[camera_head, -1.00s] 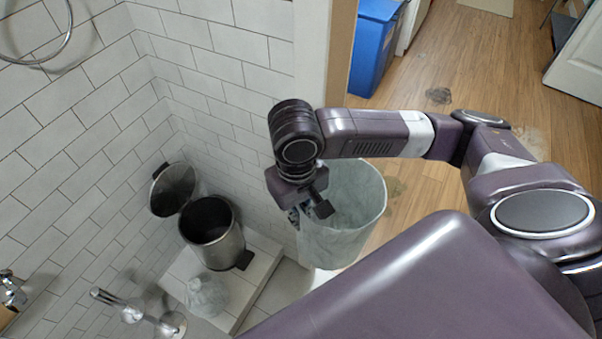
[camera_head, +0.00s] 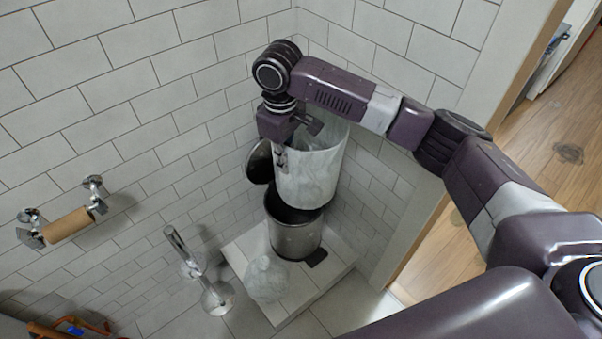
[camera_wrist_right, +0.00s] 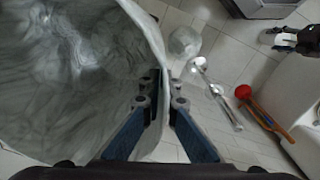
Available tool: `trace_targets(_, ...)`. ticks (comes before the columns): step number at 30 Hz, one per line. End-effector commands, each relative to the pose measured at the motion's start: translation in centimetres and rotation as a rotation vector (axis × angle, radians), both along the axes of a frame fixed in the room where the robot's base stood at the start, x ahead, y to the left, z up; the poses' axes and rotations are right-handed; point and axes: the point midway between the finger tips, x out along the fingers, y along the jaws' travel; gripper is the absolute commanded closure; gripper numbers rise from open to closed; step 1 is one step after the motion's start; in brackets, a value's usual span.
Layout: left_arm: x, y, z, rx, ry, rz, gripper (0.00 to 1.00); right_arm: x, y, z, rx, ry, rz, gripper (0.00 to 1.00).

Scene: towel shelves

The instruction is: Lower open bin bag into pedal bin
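The open bin bag (camera_head: 311,172) is a pale translucent cylinder. My right gripper (camera_head: 281,158) is shut on its rim at the left side. In the right wrist view the gripper (camera_wrist_right: 162,95) pinches the bag's edge, and the open bag (camera_wrist_right: 75,80) fills the left of the picture. The pedal bin (camera_head: 296,238) is a metal cylinder with a dark opening, and its lid (camera_head: 259,162) is raised. In the head view the bag's lower end overlaps the back of the bin's opening; I cannot tell its height above it.
The bin stands on a low tiled step (camera_head: 312,292) in a tiled corner. A tied bag (camera_head: 265,279) sits in front of it. A toilet-brush stand (camera_head: 216,296) and a paper-roll holder (camera_head: 68,225) are to the left. A door frame (camera_head: 425,235) is to the right.

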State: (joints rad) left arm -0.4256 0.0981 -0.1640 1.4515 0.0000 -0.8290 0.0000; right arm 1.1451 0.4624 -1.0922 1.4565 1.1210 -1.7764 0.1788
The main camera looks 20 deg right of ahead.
Motion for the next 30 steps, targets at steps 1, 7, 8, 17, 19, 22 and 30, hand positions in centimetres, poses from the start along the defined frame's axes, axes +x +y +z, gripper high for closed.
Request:
trace_targets(1, 1.0, -0.1, -0.5, -0.002, -0.013, 0.002, 0.5, 1.0, 0.2, -3.1, -0.001, 0.003, 0.046, 1.0)
trace_targets(7, 3.2, -0.4, 1.9, -0.004, -0.037, 0.007, 0.5, 3.9, 0.0, -9.2, -0.009, 0.0, 0.24, 1.0)
trace_targets(8, 3.3, -0.4, 2.2, -0.004, -0.039, 0.007, 0.5, 4.2, 0.0, -9.8, -0.009, 0.0, 0.263, 1.0)
trace_targets(17, 4.0, -0.5, 4.1, -0.005, -0.049, 0.009, 0.5, 5.4, -0.4, -12.6, -0.019, -0.001, 0.375, 1.0)
trace_targets(19, 4.0, -0.5, 4.2, -0.004, -0.049, 0.009, 0.5, 5.4, -0.4, -12.6, -0.019, -0.001, 0.377, 1.0)
trace_targets(22, 4.0, -0.5, 4.2, -0.004, -0.049, 0.009, 0.5, 5.4, -0.4, -12.5, -0.019, -0.001, 0.377, 1.0)
trace_targets(30, 3.9, -0.5, 3.9, -0.005, -0.048, 0.009, 0.5, 5.4, -0.4, -12.5, -0.019, 0.0, 0.376, 1.0)
